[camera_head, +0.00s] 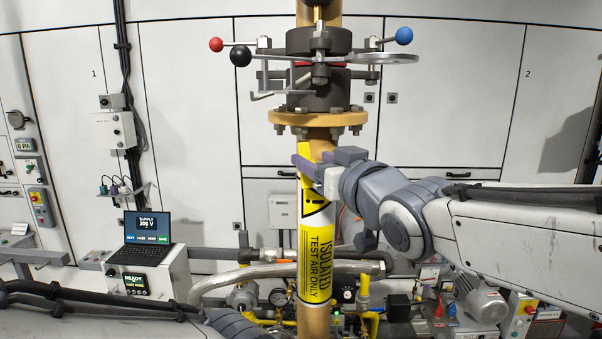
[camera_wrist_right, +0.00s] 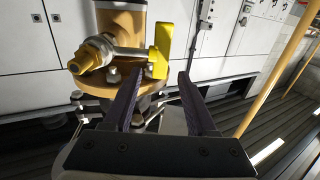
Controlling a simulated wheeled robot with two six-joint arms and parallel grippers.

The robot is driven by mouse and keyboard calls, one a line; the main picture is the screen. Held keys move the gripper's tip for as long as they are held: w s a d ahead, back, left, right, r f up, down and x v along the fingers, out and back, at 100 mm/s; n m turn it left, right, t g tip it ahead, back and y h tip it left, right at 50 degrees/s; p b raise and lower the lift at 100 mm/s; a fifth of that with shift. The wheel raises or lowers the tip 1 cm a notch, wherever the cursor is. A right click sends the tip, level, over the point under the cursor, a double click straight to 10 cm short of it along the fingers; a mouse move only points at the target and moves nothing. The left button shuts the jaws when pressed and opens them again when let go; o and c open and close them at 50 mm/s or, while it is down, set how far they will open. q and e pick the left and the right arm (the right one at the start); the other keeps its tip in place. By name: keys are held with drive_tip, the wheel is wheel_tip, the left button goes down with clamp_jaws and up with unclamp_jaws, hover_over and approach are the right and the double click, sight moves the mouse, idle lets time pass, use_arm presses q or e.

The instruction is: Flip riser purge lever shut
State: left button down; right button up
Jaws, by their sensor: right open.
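The riser purge lever (camera_wrist_right: 162,48) is a yellow handle on a short metal stem, beside a brass valve fitting (camera_wrist_right: 92,54) on the riser pipe. In the head view, the yellow part by the pipe (camera_head: 307,151) is mostly hidden by my right gripper (camera_head: 303,165). My right gripper also shows in the wrist view (camera_wrist_right: 160,78), open, with its fingertips spread to either side of the lever's near end. I cannot tell whether a finger touches it. Part of my left arm shows at the bottom left, but its gripper is out of view.
The riser (camera_head: 314,250) carries a yellow "ISOLATED TEST AIR ONLY" sleeve. Above the gripper is a bolted flange (camera_head: 317,118) with valve arms ending in red, black and blue knobs. A laptop (camera_head: 147,237) stands left; a motor (camera_head: 481,299) and fittings crowd below.

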sight(305, 153)
drive_tip(key=p+x, duration=0.1)
drive_tip(key=x, duration=0.5)
drive_tip(key=shift+w+a+r, duration=0.1)
drive_tip(key=shift+r, duration=0.05)
drive_tip(key=shift+p+x, duration=0.35)
drive_tip(key=shift+x, duration=0.45)
use_arm(q)
drive_tip(key=shift+r, duration=0.35)
use_arm(e)
clamp_jaws()
use_arm(q)
drive_tip(key=shift+f, duration=0.15)
use_arm(e)
drive_tip(key=shift+f, duration=0.25)
